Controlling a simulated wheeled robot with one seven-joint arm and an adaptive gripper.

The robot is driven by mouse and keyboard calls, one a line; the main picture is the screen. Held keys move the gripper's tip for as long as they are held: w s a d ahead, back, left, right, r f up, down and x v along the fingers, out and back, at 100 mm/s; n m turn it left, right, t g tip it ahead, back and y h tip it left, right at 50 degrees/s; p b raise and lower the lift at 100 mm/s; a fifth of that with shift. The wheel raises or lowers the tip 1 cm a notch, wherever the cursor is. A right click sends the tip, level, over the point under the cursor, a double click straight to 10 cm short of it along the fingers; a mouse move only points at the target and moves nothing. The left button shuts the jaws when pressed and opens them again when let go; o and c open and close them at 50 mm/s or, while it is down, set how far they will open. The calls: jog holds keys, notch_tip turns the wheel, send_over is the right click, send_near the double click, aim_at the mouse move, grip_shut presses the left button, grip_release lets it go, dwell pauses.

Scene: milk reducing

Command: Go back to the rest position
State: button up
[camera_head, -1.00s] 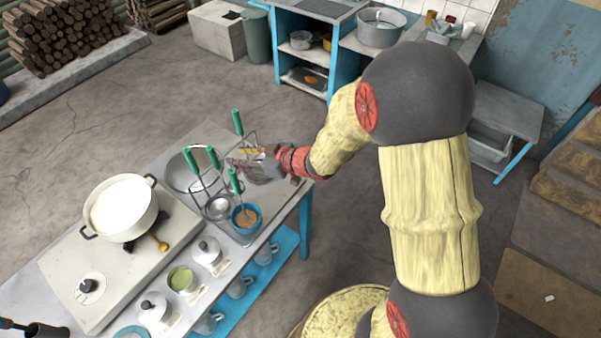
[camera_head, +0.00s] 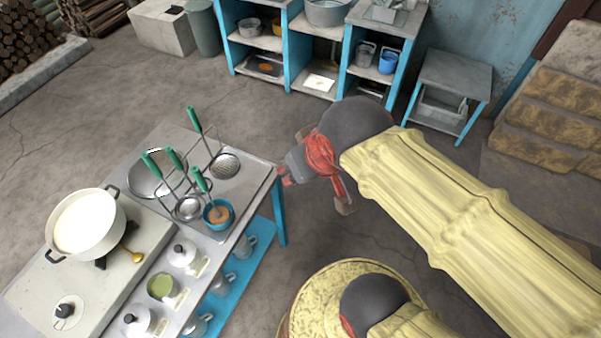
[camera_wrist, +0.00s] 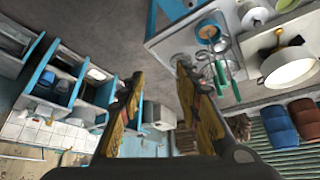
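My gripper (camera_wrist: 158,76) is open and empty in the wrist view, its two yellow-brown fingers well apart with floor showing between them. In the head view my red and grey wrist is off the right edge of the worktable (camera_head: 262,182), over open floor and apart from the utensils. The white pot of milk (camera_head: 85,223) sits on the stove (camera_head: 40,285) at the left of the table. A skimmer (camera_head: 224,166) lies at the tray's back corner.
A blue shelf unit (camera_head: 290,45) and a small grey table (camera_head: 450,85) stand at the back. A round yellowish stool-like top (camera_head: 325,285) is at the bottom. The floor between is free.

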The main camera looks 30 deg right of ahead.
jog(key=shift+s+a, duration=0.35)
jog(key=shift+s, duration=0.45)
jog(key=shift+f, duration=0.15)
